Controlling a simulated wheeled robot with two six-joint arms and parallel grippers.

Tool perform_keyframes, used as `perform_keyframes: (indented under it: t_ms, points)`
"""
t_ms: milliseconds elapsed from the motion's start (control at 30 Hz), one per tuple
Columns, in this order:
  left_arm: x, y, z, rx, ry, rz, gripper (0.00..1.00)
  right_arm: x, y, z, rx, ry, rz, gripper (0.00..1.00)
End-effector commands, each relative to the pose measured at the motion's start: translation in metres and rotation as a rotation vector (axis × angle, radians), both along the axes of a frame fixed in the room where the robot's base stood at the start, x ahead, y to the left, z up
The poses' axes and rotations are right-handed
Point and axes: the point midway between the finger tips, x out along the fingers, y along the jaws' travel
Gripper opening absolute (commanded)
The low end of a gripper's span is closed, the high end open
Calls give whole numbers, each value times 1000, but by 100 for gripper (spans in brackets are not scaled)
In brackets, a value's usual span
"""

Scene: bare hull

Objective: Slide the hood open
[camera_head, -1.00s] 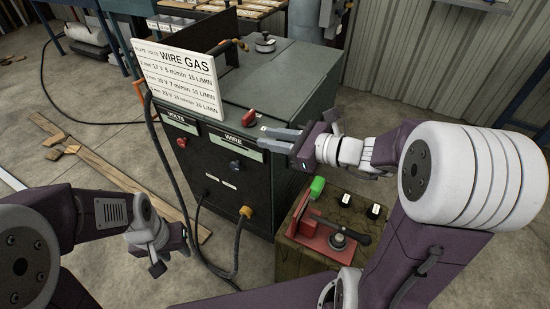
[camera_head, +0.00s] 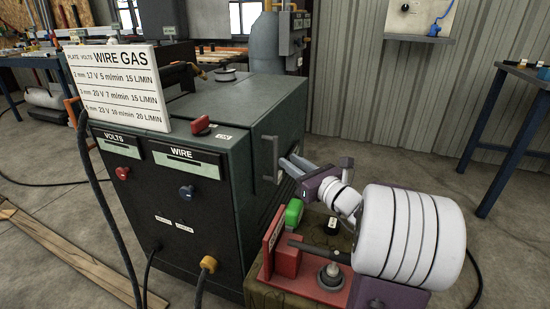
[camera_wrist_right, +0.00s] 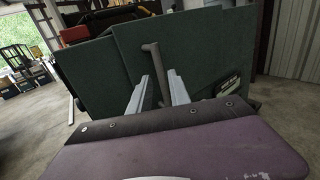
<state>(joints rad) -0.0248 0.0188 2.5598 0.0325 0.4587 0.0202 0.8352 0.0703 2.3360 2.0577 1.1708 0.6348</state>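The dark green welding machine (camera_head: 245,105) stands left of centre in the head view. A grey upright bar handle (camera_head: 268,160) is on its right side panel, which I take to be part of the hood. In the right wrist view the handle (camera_wrist_right: 153,62) stands out from the green panel (camera_wrist_right: 205,50). My right gripper (camera_head: 286,163) is at the handle. Its two fingers (camera_wrist_right: 157,85) are apart, with the handle's bar between them and gaps visible on both sides. My left gripper is out of view.
A wooden stand with a red fixture (camera_head: 290,270) and a green block (camera_head: 293,214) is close below my right gripper. A white settings board (camera_head: 117,88) and a red object (camera_head: 203,125) are on top of the machine. A blue-legged table (camera_head: 500,140) stands at the right.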

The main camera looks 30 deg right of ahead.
Motion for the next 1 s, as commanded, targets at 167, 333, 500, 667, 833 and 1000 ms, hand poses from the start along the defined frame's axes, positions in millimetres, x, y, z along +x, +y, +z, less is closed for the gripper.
perform_keyframes:
  t_ms: [167, 333, 500, 667, 833, 1000]
  points:
    - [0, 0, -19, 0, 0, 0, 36, 39, 7, -5, -1, -2, 6, 23]
    - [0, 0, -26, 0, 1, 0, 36, 66, 9, -3, -1, 0, 4, 23]
    - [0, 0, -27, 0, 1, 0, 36, 75, 10, -1, 0, 0, 2, 23]
    - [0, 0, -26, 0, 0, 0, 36, 75, 10, 0, 0, 0, 1, 23]
    - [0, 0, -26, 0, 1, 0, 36, 75, 10, -1, 0, 0, 1, 0]
    - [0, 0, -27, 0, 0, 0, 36, 75, 10, -1, 0, 0, 1, 0]
